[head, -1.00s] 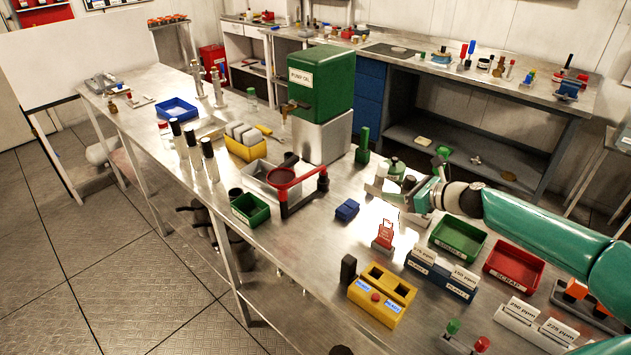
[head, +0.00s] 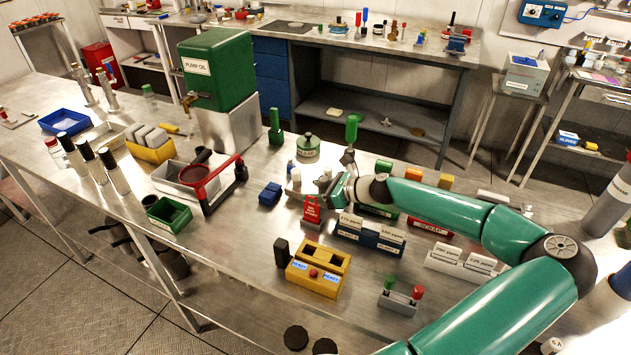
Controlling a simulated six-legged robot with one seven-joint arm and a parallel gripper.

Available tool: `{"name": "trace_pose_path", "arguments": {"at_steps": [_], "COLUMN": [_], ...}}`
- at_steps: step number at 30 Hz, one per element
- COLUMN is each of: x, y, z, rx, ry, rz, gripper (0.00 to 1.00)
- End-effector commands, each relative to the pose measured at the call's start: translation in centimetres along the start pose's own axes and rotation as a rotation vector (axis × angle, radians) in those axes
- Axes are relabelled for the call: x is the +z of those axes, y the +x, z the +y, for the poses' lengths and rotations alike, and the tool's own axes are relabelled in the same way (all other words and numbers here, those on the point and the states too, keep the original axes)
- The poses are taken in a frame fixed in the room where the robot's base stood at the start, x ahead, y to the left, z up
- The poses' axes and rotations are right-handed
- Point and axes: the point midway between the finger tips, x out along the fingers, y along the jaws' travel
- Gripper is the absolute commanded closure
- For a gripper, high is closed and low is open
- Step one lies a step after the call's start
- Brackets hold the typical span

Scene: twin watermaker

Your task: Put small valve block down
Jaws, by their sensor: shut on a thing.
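My gripper (head: 318,187) is over the bench, just behind the red tag stand (head: 312,210) in the head view. It is shut on the small valve block, which is too small and too covered by the fingers and wrist to make out. I cannot tell whether the block touches the bench top (head: 235,240). A small blue block (head: 270,194) lies on the bench to the left, apart from my gripper.
A green lidded jar (head: 308,147) and a green bottle (head: 275,127) stand behind. Labelled blocks (head: 370,235), a yellow box (head: 318,270) and a red-handled frame (head: 225,185) stand nearby. Bare bench shows left of the yellow box.

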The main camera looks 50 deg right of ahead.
Motion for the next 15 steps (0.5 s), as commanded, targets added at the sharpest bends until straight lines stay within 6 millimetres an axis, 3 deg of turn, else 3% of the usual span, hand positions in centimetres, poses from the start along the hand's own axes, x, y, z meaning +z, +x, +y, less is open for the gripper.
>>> {"name": "trace_pose_path", "arguments": {"at_steps": [15], "x": [-0.94], "y": [0.61], "z": [-0.11], "rx": [-0.001], "ry": [-0.002], "rz": [-0.003], "gripper": [1.0]}}
